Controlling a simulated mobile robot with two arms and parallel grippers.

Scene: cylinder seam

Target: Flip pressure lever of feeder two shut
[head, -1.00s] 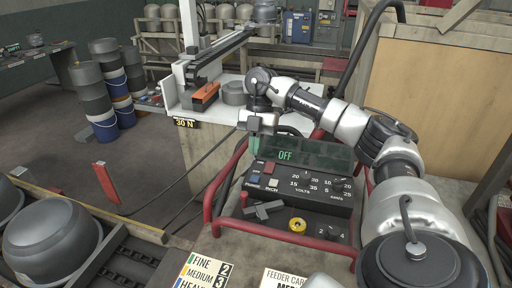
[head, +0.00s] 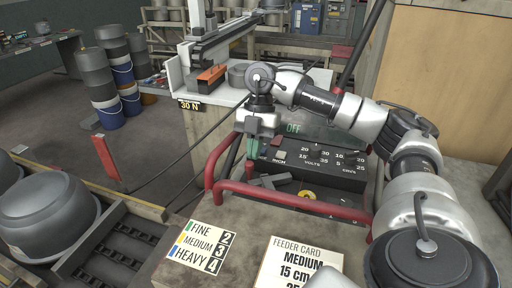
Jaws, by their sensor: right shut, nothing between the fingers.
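The wire feeder's control box (head: 345,168) sits inside a red tube frame (head: 290,199), with an OFF display, volts and cm/s dials. A grey lever-like piece (head: 272,181) lies low in the box, beside a yellow ring (head: 307,195). I cannot tell whether the grey piece is the pressure lever, nor whether this is feeder two. My right gripper (head: 253,153) is shut and empty, pointing down over the left part of the box front. It hides part of the panel. My left gripper is out of view.
A setting card (head: 205,245) and a feeder card (head: 298,265) lie on the near bench top (head: 250,235). A grey cylinder (head: 45,210) lies at left on a conveyor. A red post (head: 106,163) stands behind it. A white-sided bench marked 30 N (head: 189,104) stands behind.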

